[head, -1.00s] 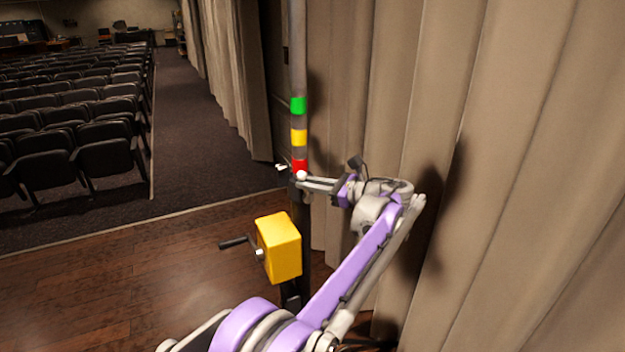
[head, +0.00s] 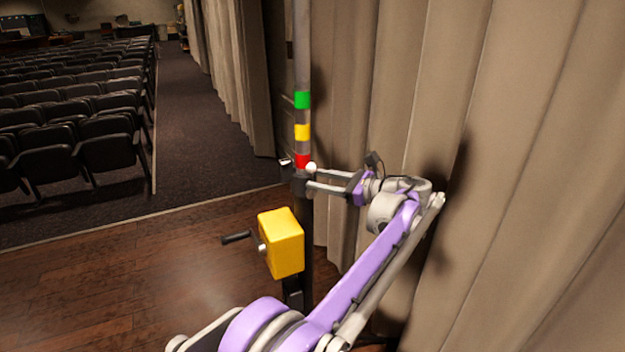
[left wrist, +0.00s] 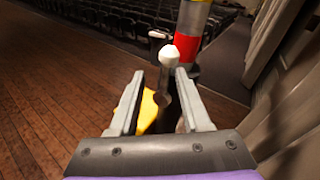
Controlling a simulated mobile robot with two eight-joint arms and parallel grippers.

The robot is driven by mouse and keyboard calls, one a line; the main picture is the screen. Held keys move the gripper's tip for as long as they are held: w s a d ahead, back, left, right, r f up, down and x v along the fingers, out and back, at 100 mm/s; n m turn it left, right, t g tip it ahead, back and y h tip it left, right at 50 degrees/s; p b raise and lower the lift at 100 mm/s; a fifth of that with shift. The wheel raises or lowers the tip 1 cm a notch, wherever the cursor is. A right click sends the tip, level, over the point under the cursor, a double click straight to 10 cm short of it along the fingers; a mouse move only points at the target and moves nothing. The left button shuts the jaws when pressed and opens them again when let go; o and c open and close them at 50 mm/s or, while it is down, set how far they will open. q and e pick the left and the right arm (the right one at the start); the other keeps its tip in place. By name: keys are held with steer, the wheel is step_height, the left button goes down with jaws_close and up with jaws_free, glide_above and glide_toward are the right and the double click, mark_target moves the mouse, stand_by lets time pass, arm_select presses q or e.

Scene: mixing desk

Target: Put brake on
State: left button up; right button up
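The brake lever ends in a white ball knob (head: 311,168) beside the red band (head: 303,161) of an upright pole. In the left wrist view the knob (left wrist: 169,55) stands just beyond my fingertips, with its dark stem reaching down between the fingers. My left gripper (head: 309,183) is at the lever, just right of the pole and a little below the knob. In the left wrist view the left gripper (left wrist: 160,77) has its fingers apart, with gaps beside the stem. My right gripper is out of view.
A yellow winch box (head: 282,243) with a black crank handle (head: 236,238) sits lower on the pole. Yellow (head: 302,132) and green (head: 302,99) bands mark the pole above. A beige curtain (head: 480,170) hangs close on the right. Wooden floor (head: 110,290) is open on the left.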

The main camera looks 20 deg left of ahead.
arm_select(q)
steer(key=v, duration=0.8)
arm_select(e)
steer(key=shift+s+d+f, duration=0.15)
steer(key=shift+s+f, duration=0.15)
arm_select(q)
steer(key=shift+s, duration=0.1)
